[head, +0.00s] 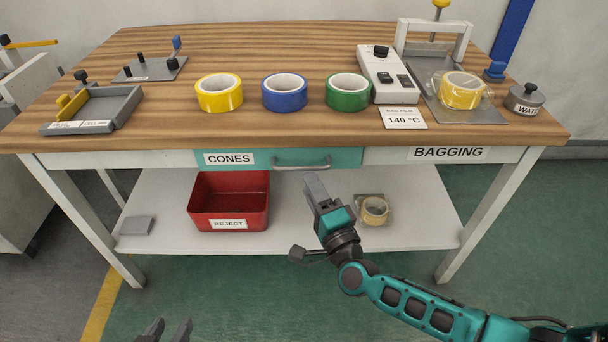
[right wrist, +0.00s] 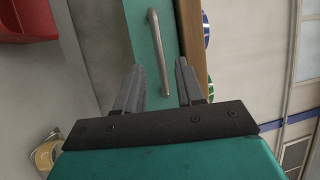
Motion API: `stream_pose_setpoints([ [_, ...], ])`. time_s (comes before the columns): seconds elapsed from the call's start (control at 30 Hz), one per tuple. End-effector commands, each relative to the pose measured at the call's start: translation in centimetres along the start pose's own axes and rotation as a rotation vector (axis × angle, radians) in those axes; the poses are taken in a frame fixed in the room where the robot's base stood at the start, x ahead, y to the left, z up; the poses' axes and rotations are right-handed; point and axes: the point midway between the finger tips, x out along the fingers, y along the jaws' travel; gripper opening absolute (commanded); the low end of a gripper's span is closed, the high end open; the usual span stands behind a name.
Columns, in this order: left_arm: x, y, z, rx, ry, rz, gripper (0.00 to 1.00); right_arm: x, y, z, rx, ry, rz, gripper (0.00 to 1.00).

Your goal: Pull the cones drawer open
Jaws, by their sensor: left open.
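The cones drawer (head: 255,160) is a teal front under the tabletop, labelled CONES, and looks shut. Its grey bar handle (head: 301,162) is on the right part of the front. My right gripper (head: 315,182) is just below the handle in the head view. In the right wrist view the handle (right wrist: 158,52) stands ahead, between the lines of the two spread fingers (right wrist: 160,75); the gripper is open and empty. My left gripper (head: 166,328) is open and empty at the bottom edge of the head view, far from the drawer.
Yellow (head: 219,92), blue (head: 285,91) and green (head: 348,91) tape rolls stand on the tabletop (head: 250,50). A red REJECT bin (head: 229,198) and a tan tape roll (head: 374,210) are on the lower shelf (head: 290,235). The floor before the table is clear on the left.

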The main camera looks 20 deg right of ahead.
Motion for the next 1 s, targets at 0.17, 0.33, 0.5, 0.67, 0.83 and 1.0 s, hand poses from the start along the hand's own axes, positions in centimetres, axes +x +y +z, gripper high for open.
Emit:
stream_pose_setpoints([
  [0.17,0.3,0.0,0.6,0.0,-0.005,0.001,0.43,3.0,0.1,0.0,-0.001,0.0,-0.002,0.38],
  [0.33,0.3,0.1,0.5,-0.003,-0.005,0.003,0.43,4.3,0.1,0.0,-0.001,0.0,0.0,0.38],
  [0.5,0.4,0.3,0.3,-0.01,-0.004,0.004,0.43,4.7,0.0,0.0,-0.002,0.0,0.0,0.38],
  [0.67,0.4,0.3,0.1,-0.014,0.002,0.004,0.43,4.6,0.0,0.0,-0.002,-0.001,0.0,0.38],
  [0.83,0.5,0.3,-0.1,-0.013,0.007,0.004,0.43,4.6,0.0,0.0,-0.002,0.0,0.0,0.22],
  [1.0,0.5,0.3,-0.2,-0.012,0.007,0.004,0.43,4.6,0.0,0.0,-0.002,0.0,0.0,0.05],
])
